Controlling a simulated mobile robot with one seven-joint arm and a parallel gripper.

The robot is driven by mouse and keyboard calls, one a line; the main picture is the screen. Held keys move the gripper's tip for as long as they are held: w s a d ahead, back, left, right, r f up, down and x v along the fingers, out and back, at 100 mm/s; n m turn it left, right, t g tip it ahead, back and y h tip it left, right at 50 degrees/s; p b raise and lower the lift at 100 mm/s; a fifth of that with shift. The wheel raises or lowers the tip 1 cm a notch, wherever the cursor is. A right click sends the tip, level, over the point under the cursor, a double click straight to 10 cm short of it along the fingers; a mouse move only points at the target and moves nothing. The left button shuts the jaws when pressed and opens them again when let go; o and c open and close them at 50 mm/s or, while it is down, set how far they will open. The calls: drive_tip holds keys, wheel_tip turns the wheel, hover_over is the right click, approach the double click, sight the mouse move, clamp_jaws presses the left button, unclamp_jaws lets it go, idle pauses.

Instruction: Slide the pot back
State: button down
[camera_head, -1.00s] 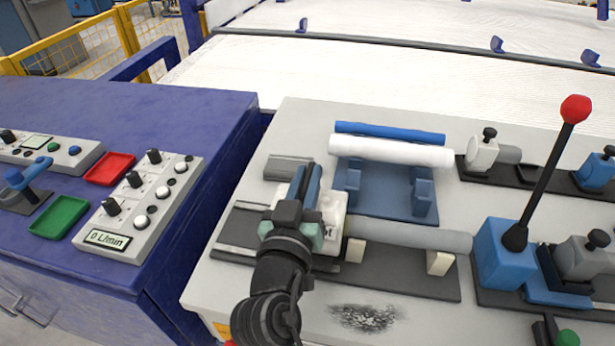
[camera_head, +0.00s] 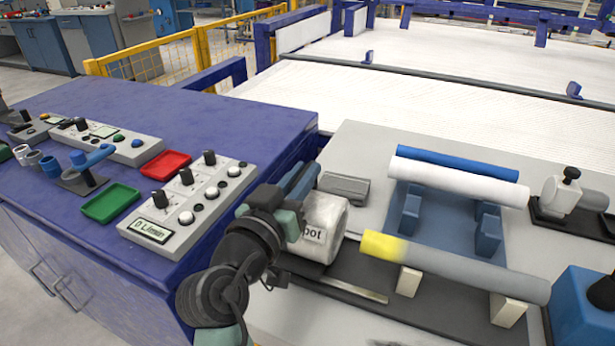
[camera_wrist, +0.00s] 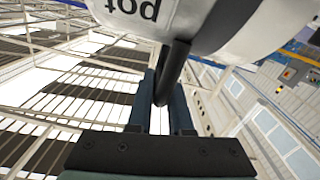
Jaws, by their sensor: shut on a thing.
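The white pot (camera_head: 325,215), labelled "pot", sits on a dark rail (camera_head: 370,285) to the left of a grey pipe with a yellow end (camera_head: 450,268). The yellow end is out of the pot, with a small gap between them. My gripper (camera_head: 300,180) is at the pot's left side, partly hidden by my arm. In the wrist view, its blue fingers (camera_wrist: 162,95) are shut on the pot's dark handle (camera_wrist: 175,70), and the pot (camera_wrist: 190,20) fills the top.
The pipe rests on two cream blocks (camera_head: 408,281). Behind it, a white pipe (camera_head: 458,182) and a blue pipe (camera_head: 455,163) lie above a blue rack (camera_head: 440,225). A control panel (camera_head: 185,210) and a green tray (camera_head: 110,203) stand on the blue cabinet at left.

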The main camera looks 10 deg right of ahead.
drive_tip(key=c, duration=0.9)
unclamp_jaws()
drive_tip(key=shift+w+a, duration=0.2)
drive_tip(key=shift+a, duration=0.15)
drive_tip(key=shift+o, duration=0.2)
drive_tip(key=shift+s+d, duration=0.1)
drive_tip(key=v, duration=1.3)
